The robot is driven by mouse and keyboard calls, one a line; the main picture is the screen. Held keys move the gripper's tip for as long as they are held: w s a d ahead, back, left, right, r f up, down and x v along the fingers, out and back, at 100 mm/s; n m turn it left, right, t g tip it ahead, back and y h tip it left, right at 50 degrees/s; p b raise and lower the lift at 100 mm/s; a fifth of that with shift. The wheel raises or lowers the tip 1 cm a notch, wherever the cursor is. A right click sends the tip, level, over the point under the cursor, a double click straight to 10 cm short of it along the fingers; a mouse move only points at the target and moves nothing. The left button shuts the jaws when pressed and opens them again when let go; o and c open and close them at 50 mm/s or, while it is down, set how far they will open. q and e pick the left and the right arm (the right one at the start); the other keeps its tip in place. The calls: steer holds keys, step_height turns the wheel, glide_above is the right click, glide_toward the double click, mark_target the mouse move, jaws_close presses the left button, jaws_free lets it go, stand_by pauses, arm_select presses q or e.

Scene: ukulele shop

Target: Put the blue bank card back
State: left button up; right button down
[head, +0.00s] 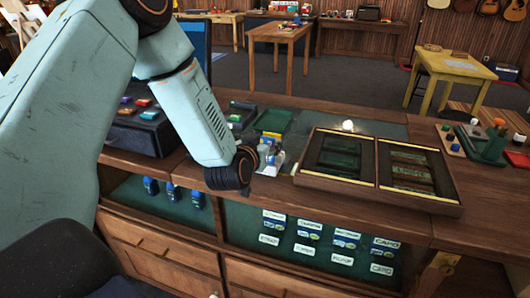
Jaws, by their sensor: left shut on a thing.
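My left arm comes in from the left and reaches over the counter (270,195). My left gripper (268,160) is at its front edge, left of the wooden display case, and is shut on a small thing. The thing is mostly hidden by the gripper; small white and blue patches show there, and I cannot tell whether they are the blue bank card. I cannot pick out the card anywhere else. My right gripper is out of view.
An open wooden display case (455,206) lies right of the gripper. A green mat (273,121) lies behind it. A black case (150,135) with coloured items stands left. Blue packs (346,238) with labels fill the shelf below. Small objects and a green stand (487,148) are right.

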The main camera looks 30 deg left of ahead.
arm_select(q)
steer(key=shift+a+f, duration=0.25)
steer(key=shift+f, duration=0.85)
steer(key=shift+w+d+r, duration=0.1)
steer(key=shift+w+d, duration=0.05)
steer(key=shift+d, duration=0.15)
steer(key=o, duration=0.5)
steer(key=shift+a+f, duration=0.2)
steer(key=shift+f, duration=0.05)
steer(key=shift+o, duration=1.4)
steer(key=shift+d, duration=0.15)
